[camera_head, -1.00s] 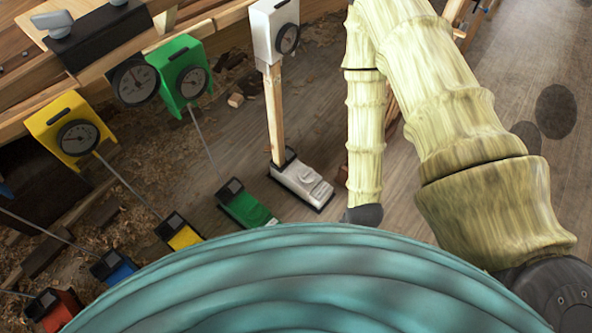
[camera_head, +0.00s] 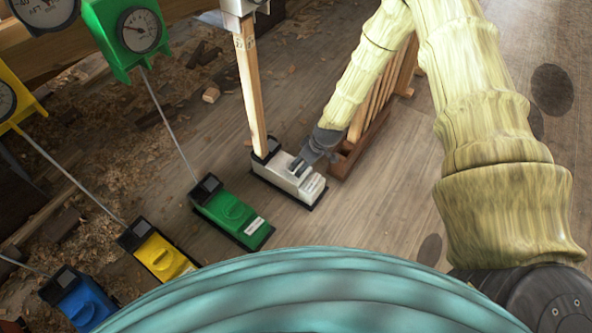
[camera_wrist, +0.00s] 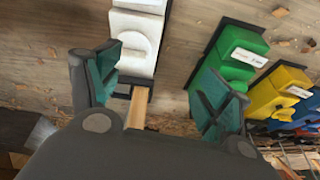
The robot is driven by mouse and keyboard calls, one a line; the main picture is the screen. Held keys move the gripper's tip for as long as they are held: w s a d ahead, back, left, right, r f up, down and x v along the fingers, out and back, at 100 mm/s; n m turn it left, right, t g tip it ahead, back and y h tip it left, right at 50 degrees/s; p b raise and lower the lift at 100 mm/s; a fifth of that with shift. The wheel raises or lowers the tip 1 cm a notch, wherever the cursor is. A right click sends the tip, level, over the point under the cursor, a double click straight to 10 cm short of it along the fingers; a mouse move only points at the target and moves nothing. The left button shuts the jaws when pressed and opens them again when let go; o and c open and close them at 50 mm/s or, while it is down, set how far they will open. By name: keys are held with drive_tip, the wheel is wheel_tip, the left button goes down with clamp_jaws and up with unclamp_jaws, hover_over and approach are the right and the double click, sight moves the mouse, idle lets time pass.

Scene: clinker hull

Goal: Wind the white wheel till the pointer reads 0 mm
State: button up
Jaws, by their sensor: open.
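The white unit (camera_head: 284,180) stands on the floor with a wooden post (camera_head: 250,90) rising from its end. In the wrist view the round white wheel (camera_wrist: 134,41) is on top of the white unit (camera_wrist: 138,22), beyond my left finger. My gripper (camera_head: 301,166) is right over the unit in the head view and hides much of the wheel. In the wrist view my gripper (camera_wrist: 162,82) is open and empty, its teal-padded fingers spread. Whether a finger touches the wheel I cannot tell. The white gauge (camera_head: 240,5) is cut off at the top, so its pointer cannot be read.
Similar green (camera_head: 230,210), yellow (camera_head: 160,254) and blue (camera_head: 80,300) units stand in a row to the left. Thin rods lead up to their gauges, such as the green gauge (camera_head: 128,32). A wooden slatted rack (camera_head: 372,110) stands close right of the white unit.

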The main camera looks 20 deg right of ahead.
drive_tip(key=w+d+f+n+b, duration=0.1)
drive_tip(key=w+d+f+b, duration=0.15)
drive_tip(key=w, duration=0.35)
drive_tip(key=shift+t, duration=0.3)
drive_tip(key=b+x, duration=0.1)
drive_tip(key=x, duration=0.2)
drive_tip(key=b+x, duration=0.1)
drive_tip(key=x, duration=0.2)
drive_tip(key=b+x, duration=0.1)
drive_tip(key=x, duration=0.3)
drive_tip(key=shift+w+a+r, duration=0.1)
drive_tip(key=shift+a+r, duration=0.1)
drive_tip(key=shift+a, duration=0.15)
drive_tip(key=c, duration=1)
